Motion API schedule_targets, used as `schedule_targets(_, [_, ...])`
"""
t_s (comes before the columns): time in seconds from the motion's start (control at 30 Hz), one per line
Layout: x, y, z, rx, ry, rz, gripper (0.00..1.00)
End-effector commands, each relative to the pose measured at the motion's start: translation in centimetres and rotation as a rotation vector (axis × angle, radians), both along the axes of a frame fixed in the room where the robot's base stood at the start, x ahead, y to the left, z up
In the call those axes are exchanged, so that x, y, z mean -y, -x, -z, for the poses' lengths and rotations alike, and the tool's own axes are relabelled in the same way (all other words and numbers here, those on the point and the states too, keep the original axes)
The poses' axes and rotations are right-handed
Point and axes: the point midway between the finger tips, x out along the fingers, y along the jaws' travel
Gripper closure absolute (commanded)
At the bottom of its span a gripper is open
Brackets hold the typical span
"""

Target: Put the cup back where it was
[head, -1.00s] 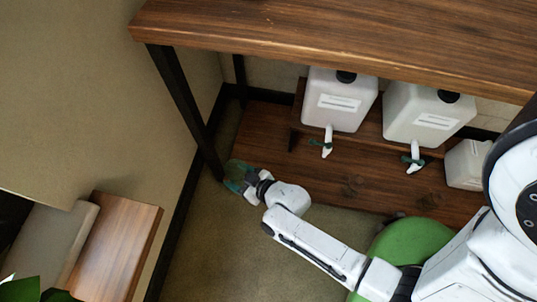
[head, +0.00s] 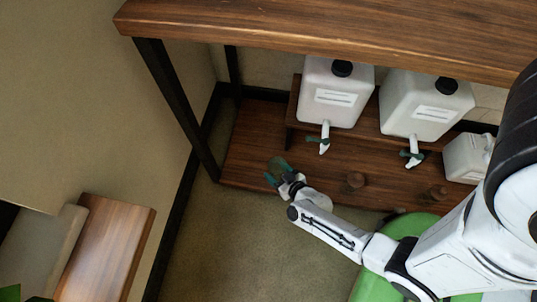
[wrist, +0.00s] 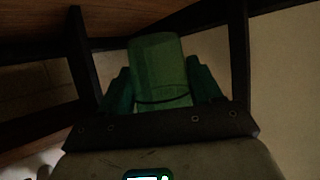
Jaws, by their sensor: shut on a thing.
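My gripper (head: 277,172) is shut on a green see-through cup, which shows between the two dark green fingers in the wrist view (wrist: 158,65). In the head view the gripper is over the front left part of the low wooden shelf (head: 250,140), and the cup is hard to tell from the fingers there. I cannot tell whether the cup touches the shelf. Two white jugs with spouts, the left jug (head: 333,92) and the right jug (head: 425,105), stand on a raised wooden step to the right of my gripper.
A smaller white container (head: 466,158) is at the right. A black table leg (head: 178,110) stands at the left, under the wooden tabletop (head: 330,30).

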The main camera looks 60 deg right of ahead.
Motion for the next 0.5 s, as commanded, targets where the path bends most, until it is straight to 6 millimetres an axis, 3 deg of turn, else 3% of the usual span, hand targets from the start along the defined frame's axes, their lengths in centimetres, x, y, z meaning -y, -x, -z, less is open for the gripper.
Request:
schedule_targets(0.07, [1.0, -1.8, 1.4, 0.004, 0.001, -0.001, 0.77])
schedule_targets(0.2, [1.8, -3.1, 3.8, 0.001, 0.0, -0.002, 0.77])
schedule_targets(0.5, [2.9, -4.9, 5.8, 0.0, 0.0, -0.001, 0.77])
